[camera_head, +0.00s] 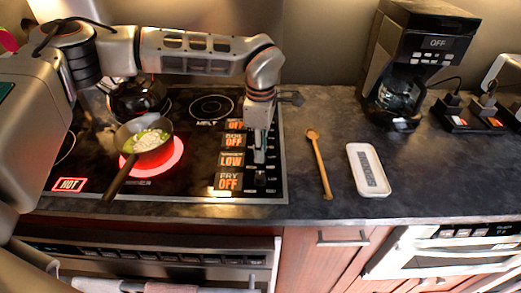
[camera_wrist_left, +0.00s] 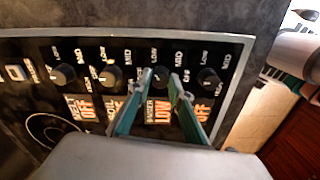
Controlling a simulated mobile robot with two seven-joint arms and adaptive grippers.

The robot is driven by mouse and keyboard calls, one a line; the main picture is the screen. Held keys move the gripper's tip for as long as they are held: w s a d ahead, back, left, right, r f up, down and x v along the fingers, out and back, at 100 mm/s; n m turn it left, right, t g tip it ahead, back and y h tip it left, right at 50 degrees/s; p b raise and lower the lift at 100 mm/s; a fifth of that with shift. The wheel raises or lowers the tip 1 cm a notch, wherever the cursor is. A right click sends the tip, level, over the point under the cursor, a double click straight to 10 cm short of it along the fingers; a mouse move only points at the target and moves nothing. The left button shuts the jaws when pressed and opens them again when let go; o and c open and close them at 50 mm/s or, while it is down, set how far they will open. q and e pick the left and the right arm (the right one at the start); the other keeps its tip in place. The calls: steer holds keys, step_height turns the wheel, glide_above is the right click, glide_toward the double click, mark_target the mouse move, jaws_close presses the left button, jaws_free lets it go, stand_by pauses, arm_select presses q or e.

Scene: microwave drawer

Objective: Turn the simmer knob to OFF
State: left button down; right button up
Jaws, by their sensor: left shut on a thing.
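The stove's simmer knob (camera_wrist_left: 160,77) is a dark round knob in the row of knobs, seen between my left gripper's fingers in the left wrist view. My left gripper (camera_head: 260,158) points down at the knob strip. In the wrist view its green fingers (camera_wrist_left: 161,76) are shut on the simmer knob, one on each side. The simmer display (camera_head: 230,160) reads LOW; it also shows in the wrist view (camera_wrist_left: 161,112). In the head view the gripper hides most of the knob. My right gripper is not in view.
The melt knob (camera_wrist_left: 63,74), boil knob (camera_wrist_left: 111,75) and fry knob (camera_wrist_left: 208,78) are close by, with displays reading OFF. A pan (camera_head: 146,139) of food sits on a glowing red burner. A wooden spoon (camera_head: 320,165) and white tray (camera_head: 355,178) lie right of the stove.

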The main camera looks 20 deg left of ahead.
arm_select(q)
steer(key=n, duration=0.3)
steer(key=shift+n+b, duration=0.3)
steer(key=shift+n, duration=0.1)
steer(key=n, duration=0.3)
steer(key=shift+n+b, duration=0.3)
steer(key=shift+n, duration=1.9)
steer(key=c, duration=1.8)
jaws_free()
step_height(320, 180, up, 12)
steer(key=shift+r, duration=0.1)
